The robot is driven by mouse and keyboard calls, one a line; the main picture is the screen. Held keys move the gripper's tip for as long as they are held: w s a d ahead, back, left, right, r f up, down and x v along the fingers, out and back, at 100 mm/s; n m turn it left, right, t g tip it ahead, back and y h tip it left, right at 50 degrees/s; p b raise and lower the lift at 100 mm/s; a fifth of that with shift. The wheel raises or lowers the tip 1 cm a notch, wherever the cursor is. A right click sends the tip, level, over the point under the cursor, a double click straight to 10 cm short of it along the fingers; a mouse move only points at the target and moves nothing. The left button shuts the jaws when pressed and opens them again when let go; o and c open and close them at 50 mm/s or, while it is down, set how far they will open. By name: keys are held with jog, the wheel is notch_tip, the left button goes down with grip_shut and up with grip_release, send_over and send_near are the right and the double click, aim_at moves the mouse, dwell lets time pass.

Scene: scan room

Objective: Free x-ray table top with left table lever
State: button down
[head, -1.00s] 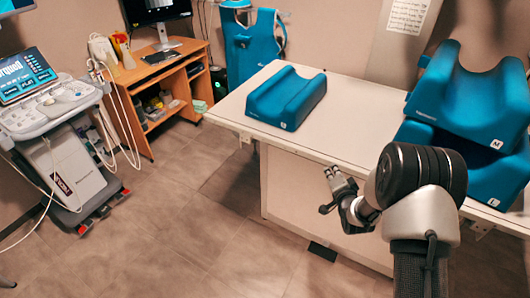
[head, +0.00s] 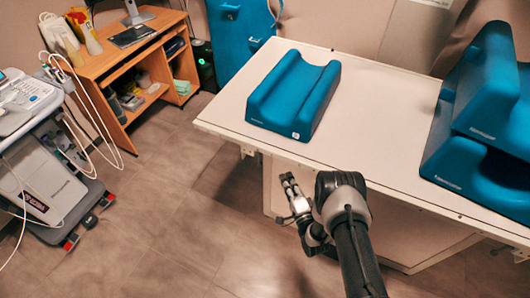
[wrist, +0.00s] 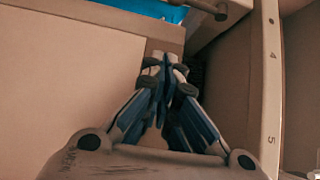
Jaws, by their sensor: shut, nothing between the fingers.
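The x-ray table top (head: 385,120) is a long pale slab across the right half of the head view. A small light fitting, which looks like the left table lever (head: 247,151), hangs under its front edge near the left end. My gripper (head: 288,181) is in front of the table, below the edge and to the right of that fitting, apart from it. In the wrist view my gripper (wrist: 165,64) is shut and empty. A short brownish bar, probably the lever (wrist: 208,9), shows beyond the fingertips at the top.
A blue cushion (head: 293,92) lies on the table's left part, and larger blue cushions (head: 482,120) are stacked at right. A second fitting (head: 521,253) is under the right edge. A wooden desk (head: 135,65) and an ultrasound cart (head: 45,160) stand left. Floor between is clear.

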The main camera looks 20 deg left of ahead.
jog(key=w+a+b, duration=0.4)
jog(key=a, duration=0.4)
jog(key=shift+r, duration=0.2)
dwell(0.4)
jog(key=shift+s+r, duration=0.1)
